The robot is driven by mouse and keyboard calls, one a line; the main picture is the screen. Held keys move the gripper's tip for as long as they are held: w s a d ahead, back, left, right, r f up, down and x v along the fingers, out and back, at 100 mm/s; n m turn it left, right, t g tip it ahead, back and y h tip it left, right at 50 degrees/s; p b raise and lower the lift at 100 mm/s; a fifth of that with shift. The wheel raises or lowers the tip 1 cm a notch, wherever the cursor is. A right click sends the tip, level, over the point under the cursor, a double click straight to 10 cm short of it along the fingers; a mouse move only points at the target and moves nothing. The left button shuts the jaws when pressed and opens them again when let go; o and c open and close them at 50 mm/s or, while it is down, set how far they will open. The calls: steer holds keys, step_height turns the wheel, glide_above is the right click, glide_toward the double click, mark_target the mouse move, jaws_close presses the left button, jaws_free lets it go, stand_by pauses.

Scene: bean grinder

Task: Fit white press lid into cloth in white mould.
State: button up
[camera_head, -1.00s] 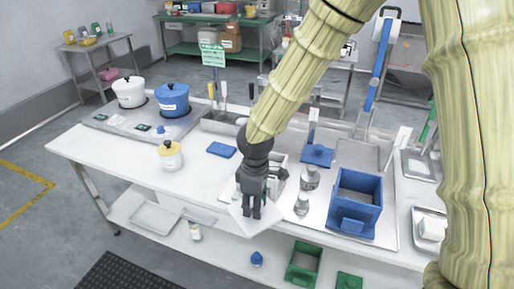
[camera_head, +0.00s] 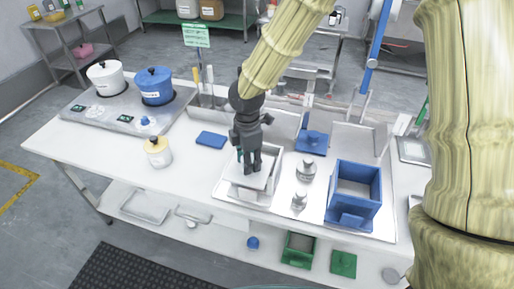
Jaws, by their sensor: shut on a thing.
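My gripper (camera_head: 251,168) points down and is shut on the white press lid (camera_head: 243,180), a flat white plate. The lid is at the top of the white mould (camera_head: 250,196), on the left part of the metal tray on the table. I cannot tell whether the lid sits inside the rim or just above it. The cloth cannot be told apart from the white lid and mould. My fingers hide part of the lid.
A blue mould (camera_head: 352,205) stands on the tray's right part, with metal weights (camera_head: 306,170) between the two. A blue press (camera_head: 312,142) is behind. The table's front left is clear.

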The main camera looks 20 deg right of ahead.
steer(key=w+d, duration=0.1)
steer(key=w, duration=0.1)
steer(key=w+d+p, duration=0.1)
steer(key=w+d, duration=0.1)
steer(key=w+d+p, duration=0.1)
steer(key=w, duration=0.1)
steer(key=shift+w+d+f, duration=0.15)
steer(key=shift+d+f, duration=0.1)
steer(key=shift+f+p, duration=0.85)
steer(key=shift+f, duration=1)
steer(key=shift+f, duration=0.15)
steer(key=o, duration=1.1)
step_height(320, 180, up, 12)
steer(key=b, duration=0.2)
steer(key=shift+r+b, duration=0.2)
steer(key=shift+b, duration=0.1)
